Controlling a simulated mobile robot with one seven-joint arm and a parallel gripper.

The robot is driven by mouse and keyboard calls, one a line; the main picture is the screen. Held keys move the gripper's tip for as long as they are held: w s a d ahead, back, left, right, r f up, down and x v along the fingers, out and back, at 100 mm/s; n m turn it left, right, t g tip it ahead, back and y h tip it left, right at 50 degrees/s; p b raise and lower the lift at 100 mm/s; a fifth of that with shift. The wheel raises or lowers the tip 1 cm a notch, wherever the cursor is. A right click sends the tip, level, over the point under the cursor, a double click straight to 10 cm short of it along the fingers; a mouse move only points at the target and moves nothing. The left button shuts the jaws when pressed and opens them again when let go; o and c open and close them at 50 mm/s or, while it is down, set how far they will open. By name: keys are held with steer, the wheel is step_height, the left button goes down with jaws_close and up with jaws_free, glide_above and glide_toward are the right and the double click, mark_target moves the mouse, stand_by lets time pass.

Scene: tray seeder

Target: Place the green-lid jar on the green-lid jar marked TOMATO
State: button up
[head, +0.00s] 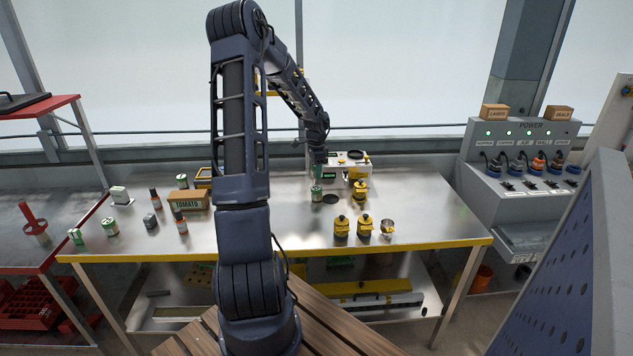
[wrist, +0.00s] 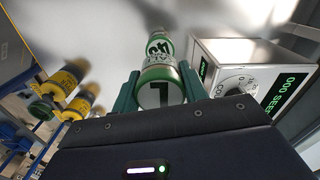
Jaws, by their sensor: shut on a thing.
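My gripper (head: 320,167) is over the middle back of the metal table and points down. In the wrist view its two green fingers (wrist: 160,84) are shut on a green-lid jar (wrist: 158,72). A second green-and-white jar (wrist: 157,40) shows just beyond it, in line with it. In the head view a green-and-white jar (head: 316,190) is directly below the fingers, by the table top. I cannot tell whether the two jars touch. Their lettering is not readable enough to find TOMATO on either.
A white counter machine (wrist: 236,80) is close right of my gripper. Yellow-lid jars (head: 341,227) stand front right. A cardboard box marked TOMATO (head: 188,200) stands left, with dark bottles (head: 181,222) and more green-lid jars (head: 110,227).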

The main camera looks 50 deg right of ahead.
mark_target(317, 188)
steer(key=shift+f, duration=2.5)
steer(key=o, duration=1)
steer(key=shift+r, duration=0.1)
step_height(317, 188, up, 12)
steer(key=shift+f, duration=0.1)
steer(key=shift+a, duration=0.1)
